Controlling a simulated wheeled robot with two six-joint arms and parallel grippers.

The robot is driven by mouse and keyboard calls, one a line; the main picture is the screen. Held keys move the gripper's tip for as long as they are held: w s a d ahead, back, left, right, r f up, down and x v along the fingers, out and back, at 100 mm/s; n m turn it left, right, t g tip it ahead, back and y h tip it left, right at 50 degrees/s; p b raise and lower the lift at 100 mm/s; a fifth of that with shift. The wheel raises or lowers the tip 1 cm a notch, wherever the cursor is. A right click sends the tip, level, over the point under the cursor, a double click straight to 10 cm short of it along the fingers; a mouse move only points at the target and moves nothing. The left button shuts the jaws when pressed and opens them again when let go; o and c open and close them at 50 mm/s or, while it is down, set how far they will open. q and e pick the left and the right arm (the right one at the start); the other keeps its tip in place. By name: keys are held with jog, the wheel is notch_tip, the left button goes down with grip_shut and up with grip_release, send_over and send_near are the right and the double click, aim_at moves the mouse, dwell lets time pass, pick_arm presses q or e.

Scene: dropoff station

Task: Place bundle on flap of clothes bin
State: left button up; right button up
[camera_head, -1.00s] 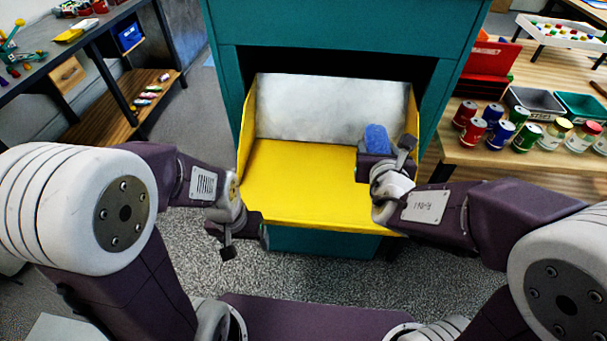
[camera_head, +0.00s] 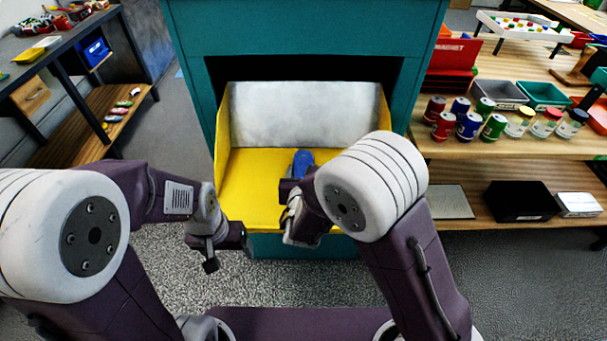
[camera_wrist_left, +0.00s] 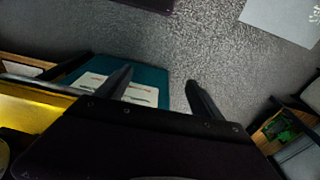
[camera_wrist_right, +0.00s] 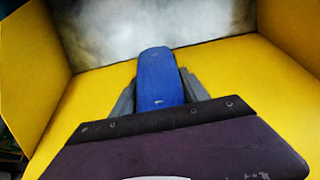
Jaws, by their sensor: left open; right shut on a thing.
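The blue bundle (camera_head: 302,160) is held by my right gripper (camera_head: 301,176) over the yellow flap (camera_head: 245,190) of the teal clothes bin (camera_head: 310,35). In the right wrist view the bundle (camera_wrist_right: 160,78) sits between both fingers and points toward the grey metal back plate (camera_wrist_right: 120,30). I cannot tell whether the bundle touches the flap. The flap lies open, with raised yellow sides. My left gripper (camera_head: 228,248) is open and empty, in front of and below the flap's left front edge. Its two fingers (camera_wrist_left: 160,95) show apart over the floor in the left wrist view.
A wooden shelf (camera_head: 470,150) at the right carries several cans and jars (camera_head: 470,125), grey and green bins (camera_head: 545,95), and a black box (camera_head: 520,200) below. A dark workbench (camera_head: 60,60) stands at the left. The speckled floor (camera_head: 160,260) before the bin is clear.

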jog(key=shift+f, duration=0.25)
jog(key=shift+f, duration=0.15)
jog(key=o, duration=1.5)
